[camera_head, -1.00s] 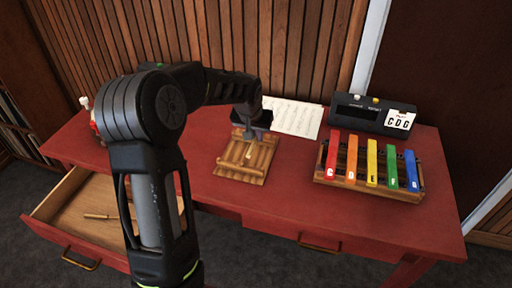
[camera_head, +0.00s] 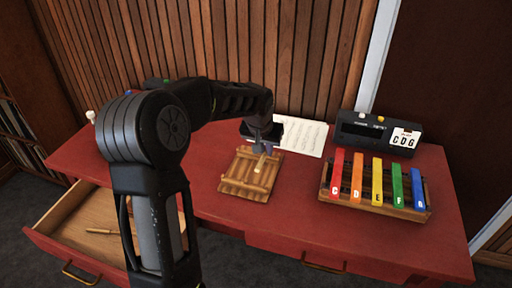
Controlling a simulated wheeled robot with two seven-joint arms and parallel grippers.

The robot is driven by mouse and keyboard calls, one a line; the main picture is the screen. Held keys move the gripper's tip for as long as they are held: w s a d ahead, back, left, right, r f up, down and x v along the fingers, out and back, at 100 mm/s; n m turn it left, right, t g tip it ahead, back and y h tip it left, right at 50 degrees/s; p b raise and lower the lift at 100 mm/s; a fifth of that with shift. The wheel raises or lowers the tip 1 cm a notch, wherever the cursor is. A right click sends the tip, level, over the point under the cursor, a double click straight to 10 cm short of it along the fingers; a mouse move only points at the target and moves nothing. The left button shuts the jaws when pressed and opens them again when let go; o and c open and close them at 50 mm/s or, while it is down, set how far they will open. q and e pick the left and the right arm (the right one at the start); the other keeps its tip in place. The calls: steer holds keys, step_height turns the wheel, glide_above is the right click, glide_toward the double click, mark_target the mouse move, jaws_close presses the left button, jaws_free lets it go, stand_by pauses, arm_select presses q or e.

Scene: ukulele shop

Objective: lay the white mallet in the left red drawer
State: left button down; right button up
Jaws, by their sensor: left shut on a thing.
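My left gripper (camera_head: 262,146) is over the back of the wooden mallet rack (camera_head: 230,188), shut on what looks like the white mallet. Only a small pale part of this mallet (camera_head: 261,161) shows below the fingers; its head cannot be made out. I cannot tell whether it still touches the rack. The left red drawer (camera_head: 107,271) is pulled open at the front left, its pale wooden inside showing. A thin wooden stick (camera_head: 100,231) lies in it, and my left arm hides its right part. My right gripper is not in view.
A xylophone with coloured bars (camera_head: 377,184) stands to the right on the red table (camera_head: 300,220). A paper sheet (camera_head: 303,136) lies behind the rack. The right drawer's handle (camera_head: 324,267) shows at the shut front.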

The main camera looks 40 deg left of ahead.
arm_select(q)
steer(key=s+d+r+m, duration=0.1)
steer(key=d, duration=0.9)
steer(key=s+d+r+m+h, duration=0.1)
steer(key=s+d+m, duration=0.1)
steer(key=d, duration=0.9)
steer(key=shift+s+d+m, duration=0.25)
steer(key=shift+d+m, duration=0.05)
steer(key=shift+w+d, duration=0.2)
steer(key=shift+d, duration=0.3)
